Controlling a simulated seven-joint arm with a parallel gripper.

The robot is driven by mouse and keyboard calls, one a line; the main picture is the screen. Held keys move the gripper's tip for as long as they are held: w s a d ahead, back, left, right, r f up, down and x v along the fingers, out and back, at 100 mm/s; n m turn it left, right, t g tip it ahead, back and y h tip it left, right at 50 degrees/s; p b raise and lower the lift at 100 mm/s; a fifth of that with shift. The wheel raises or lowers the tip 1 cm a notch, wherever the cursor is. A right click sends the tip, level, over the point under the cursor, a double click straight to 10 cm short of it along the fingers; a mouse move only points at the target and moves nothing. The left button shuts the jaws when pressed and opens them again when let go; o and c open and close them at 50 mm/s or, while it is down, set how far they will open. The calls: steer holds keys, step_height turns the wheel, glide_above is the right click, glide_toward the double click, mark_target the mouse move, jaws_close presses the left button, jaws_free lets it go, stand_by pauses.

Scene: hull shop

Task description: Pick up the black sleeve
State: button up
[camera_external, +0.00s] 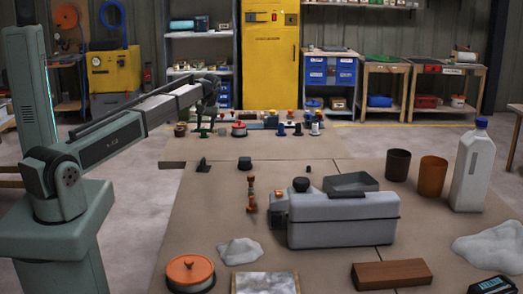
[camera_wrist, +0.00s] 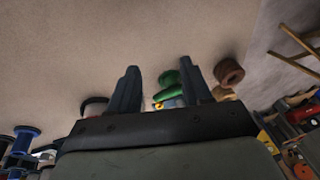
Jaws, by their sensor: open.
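I cannot tell for sure which thing is the black sleeve. Several small black pieces stand on the near tables in the external view: a tapered one (camera_external: 203,165), a short round one (camera_external: 245,163) and a tiny one (camera_external: 308,169). My gripper (camera_external: 207,118) is raised at the far left end of the table, above and beyond these pieces. In the wrist view my gripper (camera_wrist: 161,86) has its two fingers apart, with nothing held. A green object (camera_wrist: 168,88) shows beyond the gap, and a dark ring-like thing (camera_wrist: 95,104) is partly hidden beside the left finger.
Spools and small parts line the far table edge. A brown ring (camera_wrist: 229,72) shows in the wrist view.

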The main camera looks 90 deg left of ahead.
steer(key=w+d+r+m+t+y, duration=0.1)
steer(key=w+d+r+m, duration=0.1)
steer(key=w+d, duration=0.65)
steer(key=w+d+r+m+t, duration=0.1)
steer(key=w+d+m+t, duration=0.3)
steer(key=w, duration=0.7)
steer(key=m, duration=0.4)
glide_toward(308, 167)
steer(key=shift+t, duration=0.4)
steer(key=x, duration=0.8)
steer(key=shift+a+f, duration=0.3)
steer(key=shift+a, duration=0.05)
steer(key=shift+c, duration=0.2)
jaws_close()
